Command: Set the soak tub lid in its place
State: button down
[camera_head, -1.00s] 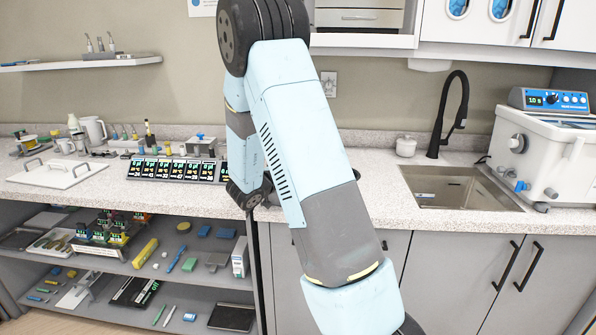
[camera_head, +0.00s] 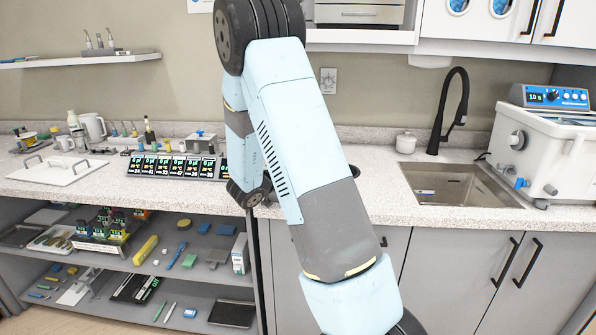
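A flat white lid with two dark handles (camera_head: 58,170) lies on the left part of the counter, apart from any tub. I take it for the soak tub lid. My gripper is hidden there.
A sink (camera_head: 462,185) with a black tap (camera_head: 452,110) lies left of the tub. A row of black display labels (camera_head: 178,167) and small tools stand right of the lid. Open shelves (camera_head: 150,262) below hold many small items. The counter between my arm and the sink is mostly clear.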

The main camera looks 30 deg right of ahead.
jog(key=shift+f, duration=0.2)
dwell(0.6)
jog(key=c, duration=0.8)
grip_release()
jog(key=shift+o, duration=0.2)
jog(key=v, duration=1.3)
jog(key=shift+a, duration=0.4)
